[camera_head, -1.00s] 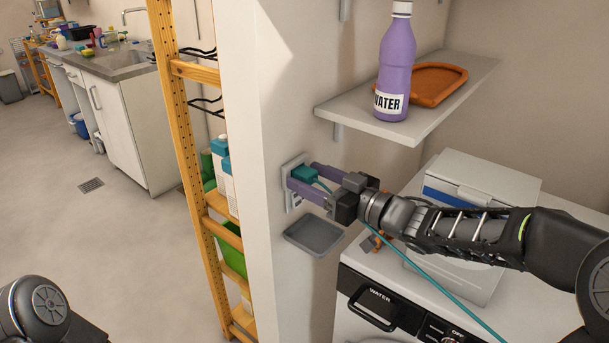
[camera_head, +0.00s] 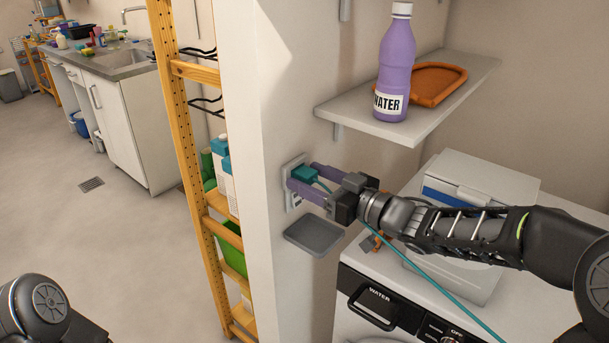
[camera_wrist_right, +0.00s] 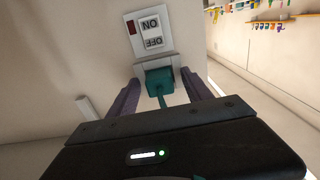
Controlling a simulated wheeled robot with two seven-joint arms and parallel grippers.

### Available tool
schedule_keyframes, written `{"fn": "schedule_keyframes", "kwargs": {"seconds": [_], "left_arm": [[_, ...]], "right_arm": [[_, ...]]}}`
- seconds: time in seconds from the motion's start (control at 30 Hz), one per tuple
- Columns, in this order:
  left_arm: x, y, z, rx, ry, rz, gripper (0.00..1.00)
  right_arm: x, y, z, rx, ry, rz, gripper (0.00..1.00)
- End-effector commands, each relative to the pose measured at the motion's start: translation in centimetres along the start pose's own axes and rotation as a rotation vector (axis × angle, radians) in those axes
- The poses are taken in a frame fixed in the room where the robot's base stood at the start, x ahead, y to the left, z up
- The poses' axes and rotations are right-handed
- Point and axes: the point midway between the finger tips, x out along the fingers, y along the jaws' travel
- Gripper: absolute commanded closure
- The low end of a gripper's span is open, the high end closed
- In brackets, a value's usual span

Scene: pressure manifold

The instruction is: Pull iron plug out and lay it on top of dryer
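The teal iron plug (camera_head: 304,174) sits at the socket plate (camera_head: 293,184) on the wall end. Its teal cord (camera_head: 440,286) runs under my right arm and across the dryer. My right gripper (camera_head: 301,175) has its purple fingers on either side of the plug. The right wrist view shows the plug (camera_wrist_right: 158,80) between the spread fingers (camera_wrist_right: 160,84), with a gap on each side. The white dryer (camera_head: 350,254) stands at lower right, its top partly hidden by my arm. My left gripper is out of view; only part of that arm shows at lower left.
A grey wall tray (camera_head: 315,236) hangs just below the socket. A shelf (camera_head: 440,110) above holds a purple bottle (camera_head: 395,65) and an orange tray (camera_head: 437,82). A white box (camera_head: 480,185) and a partly hidden orange object stand on the dryer. A wooden rack (camera_head: 180,130) stands left.

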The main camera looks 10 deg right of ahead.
Motion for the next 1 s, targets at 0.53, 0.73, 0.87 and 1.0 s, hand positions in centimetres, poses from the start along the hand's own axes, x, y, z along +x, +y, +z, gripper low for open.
{"fn": "schedule_keyframes", "kwargs": {"seconds": [0.53,0.73,0.87,1.0], "left_arm": [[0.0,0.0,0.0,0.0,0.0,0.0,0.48],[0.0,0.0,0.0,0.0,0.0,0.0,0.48],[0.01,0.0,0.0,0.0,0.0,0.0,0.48],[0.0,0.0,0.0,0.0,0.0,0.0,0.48]], "right_arm": [[-0.01,0.01,0.01,0.001,0.0,0.0,0.86],[-0.01,0.02,0.0,0.0,0.0,0.0,1.0],[-0.01,0.02,0.0,0.001,0.0,0.0,1.0],[-0.01,0.02,0.0,0.001,0.0,0.0,1.0]]}}
